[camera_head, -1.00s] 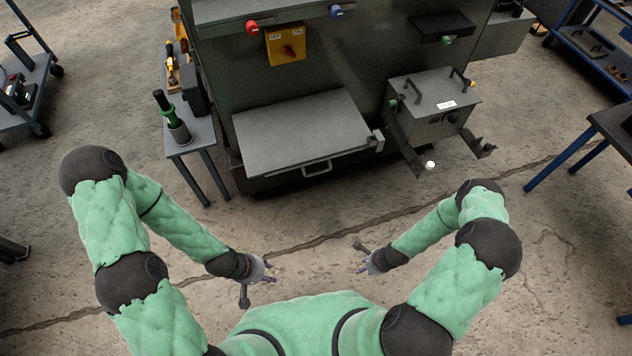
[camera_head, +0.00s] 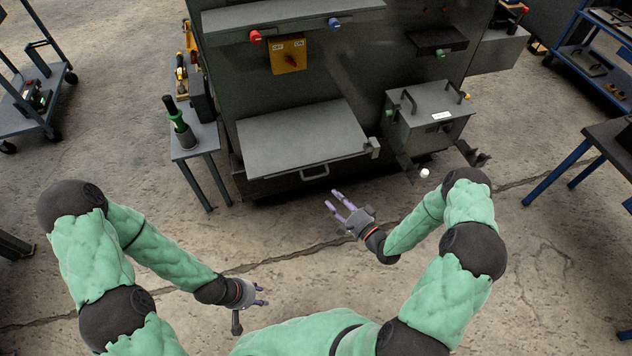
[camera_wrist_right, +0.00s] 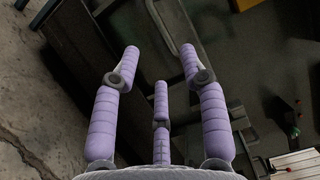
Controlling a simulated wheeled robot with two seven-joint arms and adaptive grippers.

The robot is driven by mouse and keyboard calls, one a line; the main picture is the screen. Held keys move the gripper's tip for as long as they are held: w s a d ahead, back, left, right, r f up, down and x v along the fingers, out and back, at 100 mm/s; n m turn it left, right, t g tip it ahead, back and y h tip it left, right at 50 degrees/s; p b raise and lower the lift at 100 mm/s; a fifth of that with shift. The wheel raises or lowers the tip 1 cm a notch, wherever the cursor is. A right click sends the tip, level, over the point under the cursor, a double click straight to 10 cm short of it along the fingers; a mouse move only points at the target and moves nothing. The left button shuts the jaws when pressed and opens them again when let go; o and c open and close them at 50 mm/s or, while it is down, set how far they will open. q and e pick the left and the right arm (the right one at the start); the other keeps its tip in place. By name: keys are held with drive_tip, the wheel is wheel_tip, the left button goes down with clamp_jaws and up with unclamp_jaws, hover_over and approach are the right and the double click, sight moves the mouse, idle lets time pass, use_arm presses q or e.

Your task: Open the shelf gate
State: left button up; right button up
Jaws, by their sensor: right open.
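A grey sloping panel (camera_head: 300,138), which I take for the shelf gate, sticks out from the front of the dark machine. A bar handle (camera_head: 315,172) is on its front edge, and a small bracket (camera_head: 373,147) is at its right corner. My right gripper (camera_head: 334,200) is open and empty, just in front of and below the handle, apart from it. In the right wrist view its purple fingers (camera_wrist_right: 160,65) are spread, with a pale bar beyond them. My left gripper (camera_head: 262,294) is low, well away from the panel, and looks empty; its finger opening is too small to judge.
A grey box (camera_head: 428,112) with handles juts out right of the panel, with arms below it. A small side table (camera_head: 196,140) holding a green-handled tool (camera_head: 180,125) stands at left. A table (camera_head: 605,140) stands at right. The floor in front is clear.

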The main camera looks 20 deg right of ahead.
drive_tip(key=b+x, duration=0.3)
drive_tip(key=x, duration=0.7)
drive_tip(key=shift+w, duration=0.15)
clamp_jaws()
